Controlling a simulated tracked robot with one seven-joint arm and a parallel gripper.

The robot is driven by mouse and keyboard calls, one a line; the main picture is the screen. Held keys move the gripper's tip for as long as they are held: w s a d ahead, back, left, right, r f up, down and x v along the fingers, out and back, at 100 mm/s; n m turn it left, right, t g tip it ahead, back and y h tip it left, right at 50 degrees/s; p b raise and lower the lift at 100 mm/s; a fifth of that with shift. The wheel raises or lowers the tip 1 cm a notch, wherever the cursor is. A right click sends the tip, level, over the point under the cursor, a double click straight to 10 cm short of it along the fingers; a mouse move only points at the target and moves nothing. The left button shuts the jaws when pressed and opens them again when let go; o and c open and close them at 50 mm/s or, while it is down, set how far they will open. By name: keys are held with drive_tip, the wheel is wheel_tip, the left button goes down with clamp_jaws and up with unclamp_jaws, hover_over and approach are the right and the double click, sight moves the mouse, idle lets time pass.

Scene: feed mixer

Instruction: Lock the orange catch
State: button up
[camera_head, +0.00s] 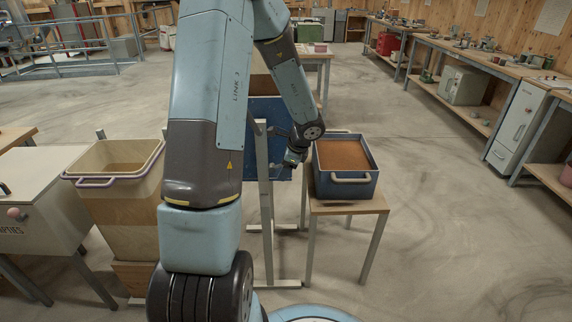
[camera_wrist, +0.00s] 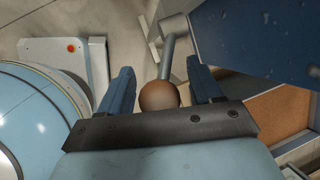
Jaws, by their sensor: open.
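In the wrist view a grey lever (camera_wrist: 168,60) ends in a brownish-orange ball knob (camera_wrist: 158,97). The knob lies between the fingers of my gripper (camera_wrist: 160,78), with a gap to each finger. My gripper is open. I cannot tell whether this lever is the orange catch, and no other part is clearly that catch. The lever joins a grey fitting (camera_wrist: 176,27) beside a blue panel (camera_wrist: 255,38). In the head view my gripper (camera_head: 292,158) is small, in front of the blue mixer body (camera_head: 268,115); the lever is too small to make out there.
A blue crate (camera_head: 346,192) of brown feed stands on a small wooden table (camera_head: 368,206) to the right. A beige bin (camera_head: 117,205) and a grey machine (camera_head: 38,205) stand left. Workbenches line the right wall. The floor at right is clear.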

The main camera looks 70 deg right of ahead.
drive_tip(key=v, duration=1.3)
drive_tip(key=shift+r, duration=0.35)
